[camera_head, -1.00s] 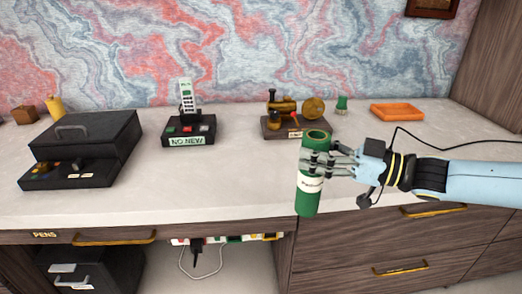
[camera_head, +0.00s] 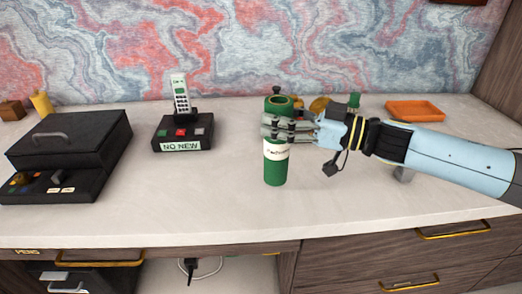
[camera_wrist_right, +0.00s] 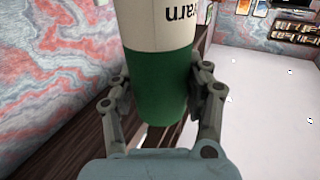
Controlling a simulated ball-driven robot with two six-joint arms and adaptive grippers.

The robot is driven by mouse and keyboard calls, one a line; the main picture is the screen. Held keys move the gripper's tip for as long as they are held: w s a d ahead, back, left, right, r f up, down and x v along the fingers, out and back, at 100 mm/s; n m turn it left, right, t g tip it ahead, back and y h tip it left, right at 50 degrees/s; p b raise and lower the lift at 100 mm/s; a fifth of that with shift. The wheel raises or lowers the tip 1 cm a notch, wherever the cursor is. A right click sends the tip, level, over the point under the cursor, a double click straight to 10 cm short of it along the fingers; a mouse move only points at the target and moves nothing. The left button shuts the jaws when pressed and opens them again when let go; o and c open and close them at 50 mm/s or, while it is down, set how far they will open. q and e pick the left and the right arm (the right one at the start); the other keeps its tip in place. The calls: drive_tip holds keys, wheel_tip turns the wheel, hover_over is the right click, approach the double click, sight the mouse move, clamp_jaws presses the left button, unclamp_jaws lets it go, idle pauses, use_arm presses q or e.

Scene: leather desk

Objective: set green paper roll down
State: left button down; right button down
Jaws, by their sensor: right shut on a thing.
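The green paper roll (camera_head: 275,172) is upright in the head view, a green tube with a pale label band and an open top. My right gripper (camera_head: 287,128) comes from the right, with its fingers closed around the roll's upper part. The roll's lower end shows against the desk top (camera_head: 220,215); I cannot tell whether it touches it. In the right wrist view the roll (camera_wrist_right: 160,80) sits between both fingers of the gripper (camera_wrist_right: 160,95). My left gripper is not in view.
A cordless phone (camera_head: 181,95) on a black "NO NEW" base stands to the left. A black box (camera_head: 70,145) is at the far left. An orange tray (camera_head: 414,110) lies at the back right. The brass object behind the roll is mostly hidden. Desk around the roll's front is clear.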

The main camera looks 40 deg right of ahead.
drive_tip(key=w+a+f+b, duration=0.1)
drive_tip(key=w+a+f, duration=0.1)
drive_tip(key=f, duration=0.4)
drive_tip(key=shift+w, duration=0.7)
drive_tip(key=shift+f, duration=0.15)
drive_tip(key=c, duration=0.6)
unclamp_jaws()
drive_tip(key=shift+f, duration=0.1)
drive_tip(key=shift+o, duration=0.2)
drive_tip(key=v, duration=1.2)
